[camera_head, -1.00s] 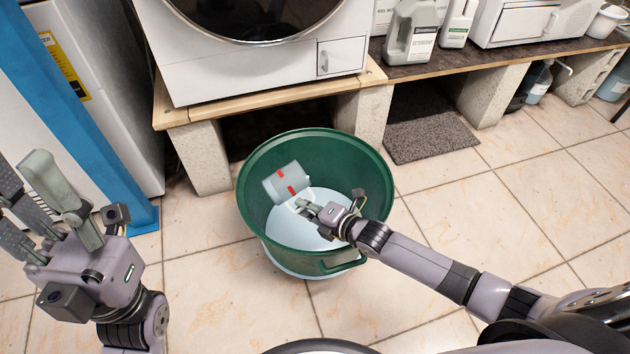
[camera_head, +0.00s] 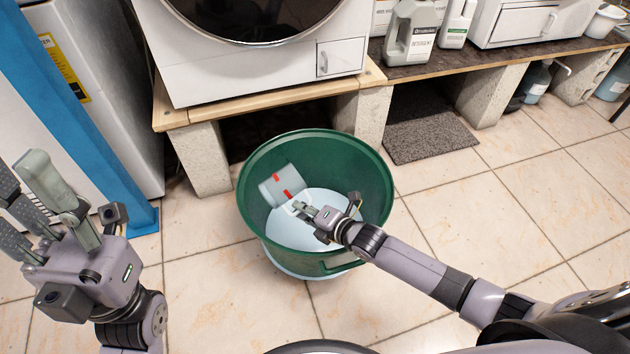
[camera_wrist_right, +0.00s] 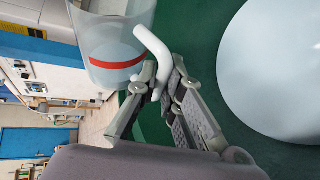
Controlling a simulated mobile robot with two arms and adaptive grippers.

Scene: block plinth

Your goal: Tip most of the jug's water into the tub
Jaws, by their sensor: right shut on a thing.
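The jug (camera_head: 281,186) is a translucent grey-blue vessel with a red band and a white handle. It is tipped well over, inside the rim of the green tub (camera_head: 262,165). My right gripper (camera_head: 300,208) is shut on the handle, which also shows in the right wrist view (camera_wrist_right: 155,55). The tub stands on the floor with a pale, round surface inside it. How much water is left in the jug is hard to tell, and no stream is clearly visible. My left gripper (camera_head: 28,180) is open and empty at the far left, away from the tub.
A white front-loading machine (camera_head: 240,70) stands on a wooden bench (camera_head: 290,94) with concrete block legs behind the tub. A detergent bottle (camera_head: 412,35) stands to its right. A grey mat (camera_head: 435,137) lies under the bench. The tiled floor right of the tub is clear.

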